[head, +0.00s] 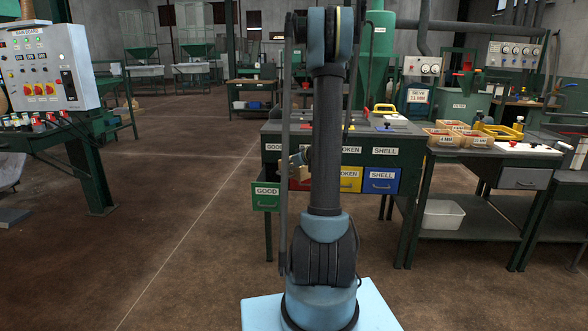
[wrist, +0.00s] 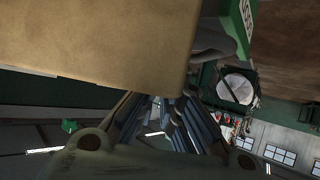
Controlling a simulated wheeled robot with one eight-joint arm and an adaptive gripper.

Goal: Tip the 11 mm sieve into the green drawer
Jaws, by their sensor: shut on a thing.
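The green drawer (head: 266,197), labelled GOOD, stands pulled out at the left end of the dark sorting table. My gripper (head: 300,160) is beside it, just right of the drawer in the head view and partly hidden by my own arm. It is shut on a tan wooden piece (head: 301,173), which appears to be the sieve. In the wrist view the sieve's tan side (wrist: 95,45) fills the upper left, so its mesh and contents are hidden. Part of the green drawer (wrist: 241,25) shows at the wrist view's upper right.
The table also has a red drawer (head: 299,184), a yellow drawer (head: 350,180) and a blue drawer (head: 381,181), all seeming shut. A control panel (head: 43,68) stands left. The floor in front is clear.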

